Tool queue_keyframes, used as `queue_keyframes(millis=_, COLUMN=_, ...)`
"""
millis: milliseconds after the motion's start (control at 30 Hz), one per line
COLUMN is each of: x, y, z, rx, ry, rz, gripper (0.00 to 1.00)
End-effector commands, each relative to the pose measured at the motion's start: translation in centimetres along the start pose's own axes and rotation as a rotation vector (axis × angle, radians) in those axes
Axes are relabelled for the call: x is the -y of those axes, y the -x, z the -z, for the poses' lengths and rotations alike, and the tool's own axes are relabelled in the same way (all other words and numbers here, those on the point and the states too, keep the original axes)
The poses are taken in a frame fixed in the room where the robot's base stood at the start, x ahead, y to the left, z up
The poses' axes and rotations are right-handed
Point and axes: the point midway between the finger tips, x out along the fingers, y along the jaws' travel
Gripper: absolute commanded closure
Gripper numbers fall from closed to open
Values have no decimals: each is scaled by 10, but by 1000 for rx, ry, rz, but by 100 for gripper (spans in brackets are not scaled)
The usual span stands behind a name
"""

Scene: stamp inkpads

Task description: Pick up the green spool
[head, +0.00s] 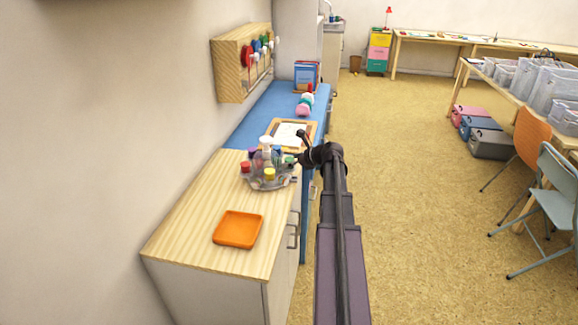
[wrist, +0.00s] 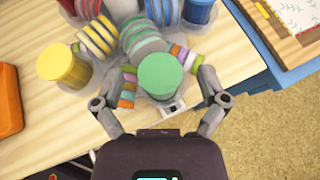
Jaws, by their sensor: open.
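The green spool, a short cylinder with a flat green top (wrist: 160,74), stands at the near edge of a clear, lobed holder (wrist: 228,60) in the wrist view. My gripper (wrist: 161,84) is open around it, one finger on each side; I cannot tell whether either finger touches it. In the head view the green spool (head: 289,160) shows small at the right side of the holder, with my gripper (head: 297,157) right beside it. The spool's lower part is mostly hidden from above.
A yellow-topped pot (wrist: 64,68), a blue one (wrist: 198,10) and several striped pieces (wrist: 97,38) crowd the holder. An orange tray (head: 238,229) lies on the wooden cabinet top (head: 185,222). A framed sheet (head: 291,135) lies behind on the blue surface.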

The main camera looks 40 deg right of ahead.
Motion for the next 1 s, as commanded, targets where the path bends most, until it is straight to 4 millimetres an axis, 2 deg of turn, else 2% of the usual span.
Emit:
queue_keyframes(millis=200, x=0, y=0, z=0, rx=0, ry=0, rz=0, gripper=7)
queue_keyframes(millis=233, x=0, y=0, z=0, rx=0, ry=0, rz=0, gripper=10)
queue_keyframes(millis=467, x=0, y=0, z=0, rx=0, ry=0, rz=0, gripper=78)
queue_keyframes(millis=1000, x=0, y=2, z=-3, rx=0, ry=1, rz=-1, gripper=81)
